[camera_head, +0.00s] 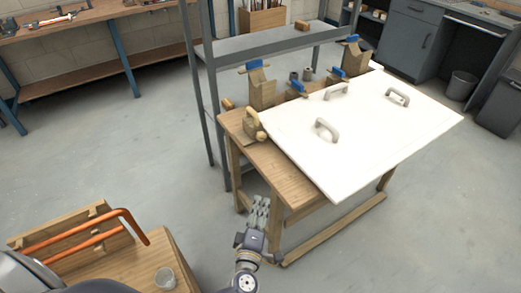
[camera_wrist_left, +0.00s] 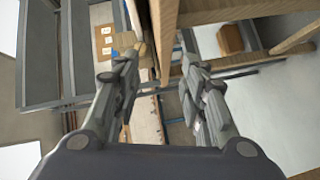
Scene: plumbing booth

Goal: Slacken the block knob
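A pale wooden block with a rounded tan knob (camera_head: 253,125) sits at the near left corner of the wooden workbench (camera_head: 283,172), beside the white panel. My left gripper (camera_head: 260,207) is low in front of the bench, beside a front leg and below the top, apart from the block. In the left wrist view my left gripper (camera_wrist_left: 160,70) has its two fingers spread with nothing held between them. A bench edge runs behind the fingers there. A small tan piece shows by the left fingertip, but I cannot tell whether it is the knob. My right gripper is not in view.
A white panel (camera_head: 365,130) with several grey handles covers most of the bench and overhangs its front. Blue-handled valves on wooden blocks (camera_head: 262,90) stand behind. A grey shelf rack (camera_head: 265,48) is at the back. A wooden stand with orange pipe (camera_head: 90,228) is lower left.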

